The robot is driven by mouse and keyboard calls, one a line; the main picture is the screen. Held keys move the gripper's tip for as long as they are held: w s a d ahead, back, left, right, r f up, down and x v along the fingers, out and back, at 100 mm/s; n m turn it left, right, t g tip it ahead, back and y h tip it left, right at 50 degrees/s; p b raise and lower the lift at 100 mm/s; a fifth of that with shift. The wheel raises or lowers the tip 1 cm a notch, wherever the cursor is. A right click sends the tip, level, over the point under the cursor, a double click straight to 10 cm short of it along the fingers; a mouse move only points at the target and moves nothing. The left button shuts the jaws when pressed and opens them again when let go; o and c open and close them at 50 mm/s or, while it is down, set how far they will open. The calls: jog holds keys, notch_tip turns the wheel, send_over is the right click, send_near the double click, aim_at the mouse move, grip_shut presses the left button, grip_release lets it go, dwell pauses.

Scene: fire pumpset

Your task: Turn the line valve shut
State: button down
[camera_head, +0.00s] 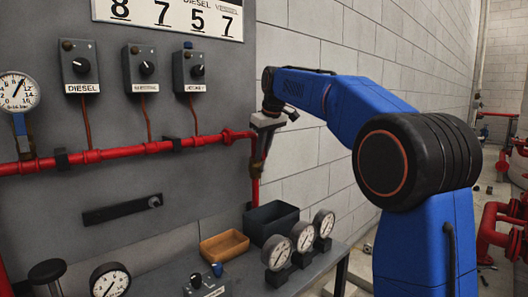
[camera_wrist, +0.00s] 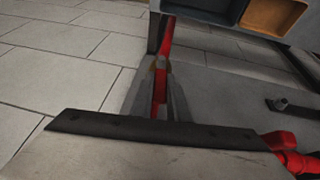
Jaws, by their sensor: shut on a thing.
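The red line pipe (camera_head: 120,155) runs level across the grey panel and turns down at its right end. A brass-brown fitting (camera_head: 256,168) on this drop looks to be the line valve. My gripper (camera_head: 260,158) hangs over it, pointing down. In the wrist view my gripper (camera_wrist: 160,108) is shut, with a red part between its two grey fingers; I take it for part of the valve. The brass fitting (camera_wrist: 160,62) shows just past the fingertips. The fingers and wrist hide the valve's handle, so its angle cannot be told.
A dark bin (camera_head: 271,222), a wooden tray (camera_head: 224,246) and several gauges (camera_head: 303,236) stand on the ledge below. A gauge with a blue lever (camera_head: 19,124) is at far left. A block wall (camera_head: 310,170) lies close behind my arm.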

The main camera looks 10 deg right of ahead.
jog(key=shift+a, duration=0.1)
jog(key=c, duration=1.7)
grip_release()
jog(key=v, duration=1.7)
jog(key=shift+s+a+r, duration=0.1)
jog(key=shift+s+r, duration=0.05)
jog(key=shift+s, duration=0.15)
jog(key=shift+c, duration=0.3)
